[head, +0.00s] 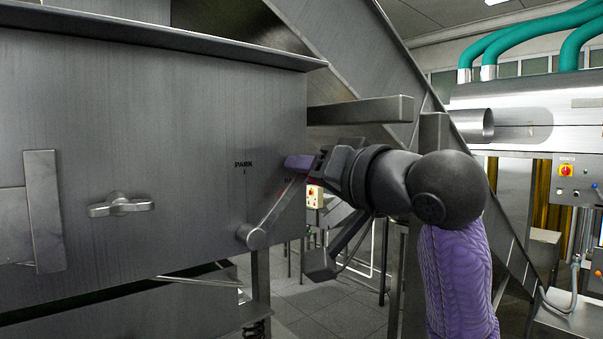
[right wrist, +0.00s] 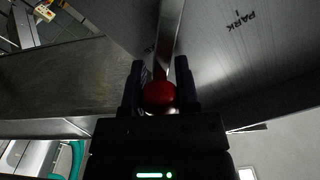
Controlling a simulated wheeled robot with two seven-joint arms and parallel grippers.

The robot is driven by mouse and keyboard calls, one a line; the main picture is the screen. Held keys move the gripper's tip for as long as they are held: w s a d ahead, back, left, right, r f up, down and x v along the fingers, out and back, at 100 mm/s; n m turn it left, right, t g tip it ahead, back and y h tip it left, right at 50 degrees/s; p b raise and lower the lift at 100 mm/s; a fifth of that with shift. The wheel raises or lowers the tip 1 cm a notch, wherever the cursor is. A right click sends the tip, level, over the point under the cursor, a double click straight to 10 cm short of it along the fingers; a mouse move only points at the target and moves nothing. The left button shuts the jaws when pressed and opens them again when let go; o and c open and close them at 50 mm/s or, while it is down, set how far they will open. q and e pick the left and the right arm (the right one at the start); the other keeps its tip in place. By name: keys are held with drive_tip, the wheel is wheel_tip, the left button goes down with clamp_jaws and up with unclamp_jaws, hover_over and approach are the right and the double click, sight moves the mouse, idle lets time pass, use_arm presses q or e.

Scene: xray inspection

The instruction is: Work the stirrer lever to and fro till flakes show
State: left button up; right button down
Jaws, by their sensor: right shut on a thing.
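The stirrer lever (head: 275,208) is a thin metal arm on a round pivot (head: 252,237) at the lower right of the big steel tank wall. It tilts up and to the right. Its red ball knob (right wrist: 158,96) sits between my right gripper's fingers in the right wrist view. My right gripper (head: 300,163) is shut on the knob, near the tank wall's right edge. A PARK mark (head: 243,164) is on the wall left of the lever's upper end; it also shows in the right wrist view (right wrist: 241,22). No flakes are visible. My left gripper is out of view.
The steel tank wall (head: 120,120) fills the left, with a handle (head: 121,205) standing out from it. A horizontal beam (head: 360,111) juts out just above my right gripper. A sloping steel chute (head: 350,50) is behind. A control panel (head: 577,180) stands far right.

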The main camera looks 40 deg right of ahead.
drive_tip(key=shift+d, duration=0.15)
idle(0.3)
drive_tip(key=shift+c, duration=1.7)
unclamp_jaws()
drive_tip(key=shift+f, duration=0.1)
drive_tip(key=s+b, duration=0.3)
drive_tip(key=s, duration=0.7)
drive_tip(key=shift+d, duration=0.2)
